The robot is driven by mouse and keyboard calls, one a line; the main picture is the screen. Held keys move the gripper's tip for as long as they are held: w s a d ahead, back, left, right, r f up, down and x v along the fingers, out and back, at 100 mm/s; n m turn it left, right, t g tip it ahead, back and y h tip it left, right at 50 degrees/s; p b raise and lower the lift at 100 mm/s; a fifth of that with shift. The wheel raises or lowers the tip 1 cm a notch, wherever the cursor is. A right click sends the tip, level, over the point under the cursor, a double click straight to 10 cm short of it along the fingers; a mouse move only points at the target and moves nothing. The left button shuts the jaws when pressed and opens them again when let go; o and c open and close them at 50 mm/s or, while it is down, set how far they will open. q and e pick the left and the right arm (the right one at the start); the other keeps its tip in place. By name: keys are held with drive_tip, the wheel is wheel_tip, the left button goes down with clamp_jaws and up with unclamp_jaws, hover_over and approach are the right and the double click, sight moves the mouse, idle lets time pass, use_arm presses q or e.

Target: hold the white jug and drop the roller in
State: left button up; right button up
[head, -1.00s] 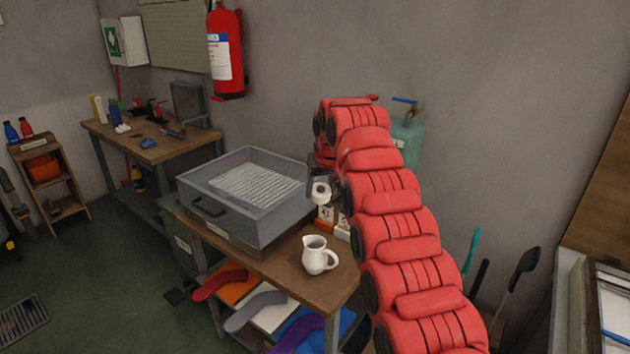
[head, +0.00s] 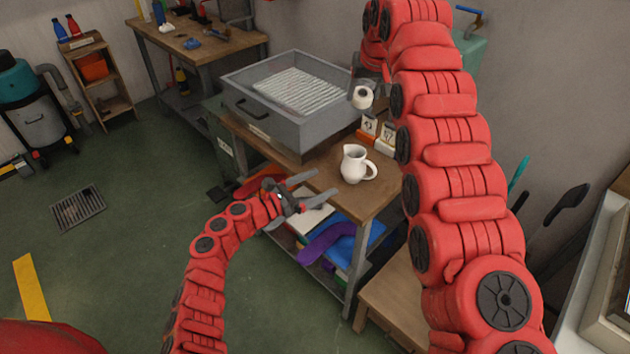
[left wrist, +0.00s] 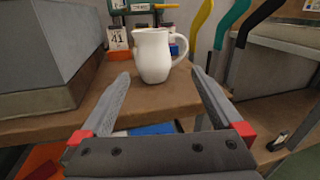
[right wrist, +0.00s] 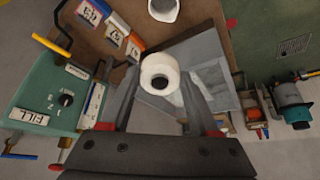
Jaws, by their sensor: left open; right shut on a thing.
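The white jug (head: 356,164) stands upright on the wooden bench, near its front right corner. It also shows in the left wrist view (left wrist: 153,55), ahead of and between the open fingers. My left gripper (head: 322,187) is open and empty at the bench's front edge, short of the jug and not touching it. My right gripper (right wrist: 160,85) is shut on the white roller (right wrist: 159,74), which has a dark hole in its end. In the head view the roller (head: 362,97) hangs above the bench, behind the jug; the right arm hides most of that gripper.
Numbered cards (head: 385,134) stand behind the jug. A teal control box (right wrist: 62,95) is at the back right.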

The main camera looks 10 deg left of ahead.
sight(344, 166)
use_arm(q)
drive_tip(key=shift+y, duration=0.3)
drive_tip(key=x, duration=0.7)
drive_tip(key=w+a+x, duration=0.1)
drive_tip(key=x, duration=0.2)
drive_tip(key=shift+w+d+r, duration=0.15)
drive_tip(key=shift+r, duration=0.1)
drive_tip(key=shift+x, duration=0.8)
drive_tip(key=shift+c, duration=0.2)
drive_tip(key=c, duration=1.3)
drive_tip(key=shift+c, duration=0.2)
use_arm(e)
wheel_tip(344, 166, down, 13)
drive_tip(key=o, duration=1.5)
